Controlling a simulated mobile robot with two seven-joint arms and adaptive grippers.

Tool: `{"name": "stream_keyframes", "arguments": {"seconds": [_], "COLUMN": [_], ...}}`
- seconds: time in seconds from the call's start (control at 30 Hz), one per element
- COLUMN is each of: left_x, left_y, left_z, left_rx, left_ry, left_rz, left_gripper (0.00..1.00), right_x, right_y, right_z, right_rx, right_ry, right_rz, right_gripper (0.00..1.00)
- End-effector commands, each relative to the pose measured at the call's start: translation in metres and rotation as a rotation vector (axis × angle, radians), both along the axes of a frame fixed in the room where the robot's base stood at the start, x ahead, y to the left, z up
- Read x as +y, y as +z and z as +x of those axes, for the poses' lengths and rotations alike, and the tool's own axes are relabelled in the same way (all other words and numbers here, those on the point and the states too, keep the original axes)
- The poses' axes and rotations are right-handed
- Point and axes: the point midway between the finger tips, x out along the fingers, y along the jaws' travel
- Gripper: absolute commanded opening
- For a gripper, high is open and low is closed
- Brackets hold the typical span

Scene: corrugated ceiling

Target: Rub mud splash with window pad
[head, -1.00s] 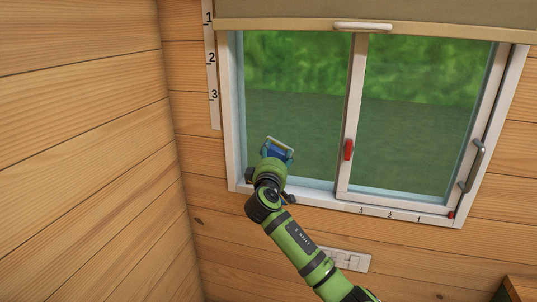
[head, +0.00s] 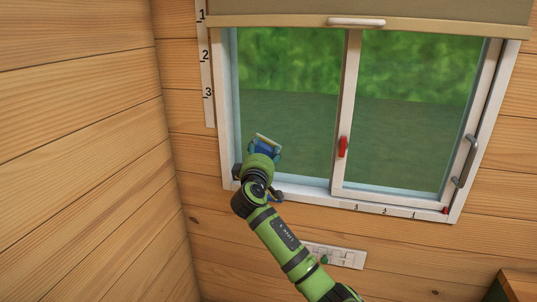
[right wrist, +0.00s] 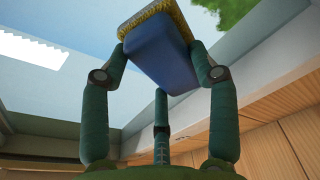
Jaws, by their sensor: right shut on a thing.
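The window pad (head: 268,143) is a blue block with a pale edge, in front of the lower left part of the window's left pane (head: 290,125). The right wrist view shows the pad's blue body (right wrist: 163,62) with a yellow, rough face (right wrist: 150,20) turned away from my fingers. My right gripper (head: 264,151) is shut on the pad; in the right wrist view its fingers grip both sides (right wrist: 158,50). I cannot tell whether the pad touches the glass. I cannot make out a mud splash; the arm and pad may hide it. My left gripper is out of view.
A beige blind (head: 440,12) with a pale handle (head: 356,22) hangs above. The window has a red latch (head: 342,147) on its middle post and a grey handle (head: 465,160) at right. A wooden wall (head: 75,160) stands close at left. A white panel (head: 340,256) is below.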

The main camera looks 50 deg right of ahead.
Motion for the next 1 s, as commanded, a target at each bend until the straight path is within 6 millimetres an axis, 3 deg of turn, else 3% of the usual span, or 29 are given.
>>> {"name": "stream_keyframes", "arguments": {"seconds": [0.5, 0.83, 1.0], "left_x": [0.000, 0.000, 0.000], "left_y": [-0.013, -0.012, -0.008], "left_z": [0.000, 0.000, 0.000], "left_rx": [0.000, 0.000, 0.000], "left_ry": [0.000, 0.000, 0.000], "left_rz": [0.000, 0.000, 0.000], "left_gripper": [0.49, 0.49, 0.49], "right_x": [0.018, 0.019, 0.031], "right_y": [0.000, 0.001, 0.001], "right_z": [0.031, 0.031, 0.026], "right_rx": [-0.002, -0.001, -0.001], "right_ry": [0.001, 0.000, 0.004], "right_rz": [-0.001, -0.001, 0.000], "right_gripper": [0.34, 0.34, 0.34]}}
